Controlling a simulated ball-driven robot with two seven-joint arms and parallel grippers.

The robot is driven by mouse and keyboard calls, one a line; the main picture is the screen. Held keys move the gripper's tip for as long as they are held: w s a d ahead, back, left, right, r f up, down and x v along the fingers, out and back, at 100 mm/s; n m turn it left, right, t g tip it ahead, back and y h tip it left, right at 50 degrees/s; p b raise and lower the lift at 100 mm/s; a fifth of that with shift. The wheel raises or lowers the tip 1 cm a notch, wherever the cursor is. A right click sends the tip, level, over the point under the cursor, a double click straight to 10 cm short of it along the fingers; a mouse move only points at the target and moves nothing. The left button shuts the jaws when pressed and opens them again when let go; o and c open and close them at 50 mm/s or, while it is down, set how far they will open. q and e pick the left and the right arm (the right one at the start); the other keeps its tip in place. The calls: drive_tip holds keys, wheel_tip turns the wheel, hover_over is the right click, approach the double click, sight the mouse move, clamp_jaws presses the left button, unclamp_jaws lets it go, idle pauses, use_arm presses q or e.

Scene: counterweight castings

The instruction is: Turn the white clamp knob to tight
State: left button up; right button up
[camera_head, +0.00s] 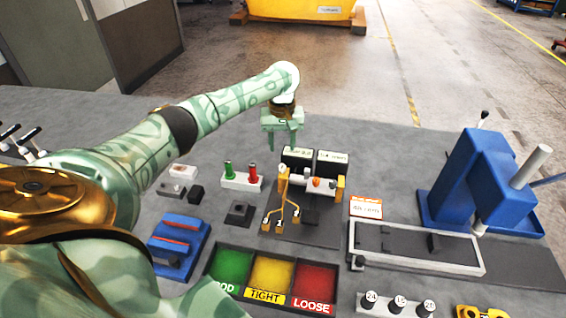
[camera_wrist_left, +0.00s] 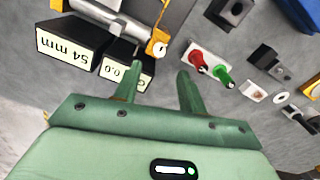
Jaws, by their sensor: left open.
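A gauge stand with two yellow uprights (camera_head: 339,189) and a white bar between them stands in the middle of the table. A small white round knob (camera_head: 283,169) shows at the top of its left upright; it also shows in the left wrist view (camera_wrist_left: 158,48), just beyond my fingertips. Its tight or loose setting is too small to read. My left gripper (camera_head: 283,146) is open and empty, pointing down behind the stand's left upright. In the left wrist view its fingers (camera_wrist_left: 160,74) are apart with bare table between them. My right gripper is not in view.
Two dark labelled blocks (camera_head: 331,160) stand close behind the stand. A white base with green and red pegs (camera_head: 241,180) is to its left. Green, yellow and red bins (camera_head: 270,279) lie in front. A blue machine (camera_head: 478,180) is at the right.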

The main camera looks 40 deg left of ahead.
sight(282, 166)
use_arm(q)
wheel_tip(282, 166, down, 7)
drive_tip(key=shift+r+b, duration=0.1)
drive_tip(key=shift+b, duration=1)
drive_tip(key=shift+f, duration=0.4)
drive_tip(key=shift+c, duration=0.3)
clamp_jaws()
drive_tip(key=shift+d+r, duration=0.1)
